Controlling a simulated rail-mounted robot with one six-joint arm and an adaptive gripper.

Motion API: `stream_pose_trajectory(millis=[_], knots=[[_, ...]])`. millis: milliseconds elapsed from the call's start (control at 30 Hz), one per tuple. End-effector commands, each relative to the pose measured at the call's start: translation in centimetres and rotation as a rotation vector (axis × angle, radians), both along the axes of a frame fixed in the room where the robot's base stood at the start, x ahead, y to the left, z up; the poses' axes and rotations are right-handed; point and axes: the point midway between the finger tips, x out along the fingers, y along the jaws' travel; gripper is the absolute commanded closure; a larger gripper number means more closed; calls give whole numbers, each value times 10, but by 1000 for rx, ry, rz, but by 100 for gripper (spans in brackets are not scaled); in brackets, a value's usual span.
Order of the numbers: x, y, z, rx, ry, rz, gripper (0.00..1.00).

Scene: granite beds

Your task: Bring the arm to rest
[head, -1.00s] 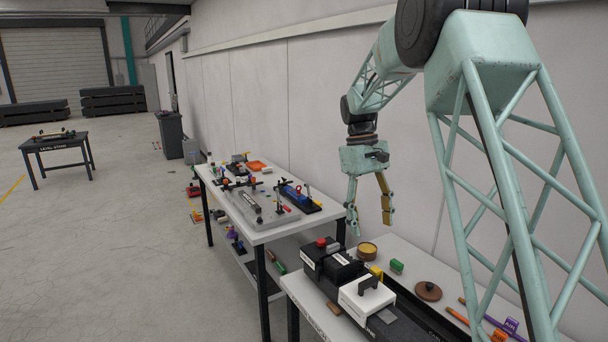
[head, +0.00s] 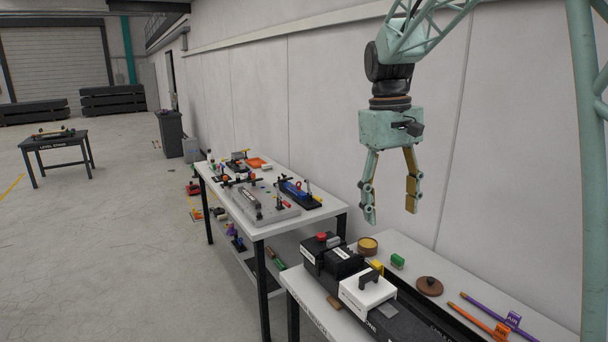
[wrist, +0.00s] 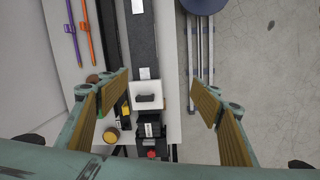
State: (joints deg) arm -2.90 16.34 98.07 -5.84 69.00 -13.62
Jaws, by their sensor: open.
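My gripper (head: 391,208) hangs in the air above the near white bench (head: 461,292), fingers pointing down and apart, with nothing between them. In the wrist view the two open fingers (wrist: 163,98) frame the bench from above. A black machine with a white block (head: 367,293) and a dark handle lies below it on the bench. The white block also shows in the wrist view (wrist: 146,96), between the fingers but well below them.
On the near bench are a brass round container (head: 367,246), a green block (head: 397,261), a brown lidded disc (head: 429,286) and orange and purple rods. A second bench (head: 277,229) with tools stands behind. A wall runs along the right. Open floor (head: 110,260) lies left.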

Motion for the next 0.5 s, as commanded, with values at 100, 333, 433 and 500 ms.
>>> stream_pose_trajectory(millis=[100, 333, 433, 500], knots=[[-19, -1, 6, 5, -21, -12, 41], [-55, -2, 17, 15, -56, -40, 41], [-71, -3, 21, 20, -73, -51, 41], [-82, -3, 23, 24, -83, -59, 41]])
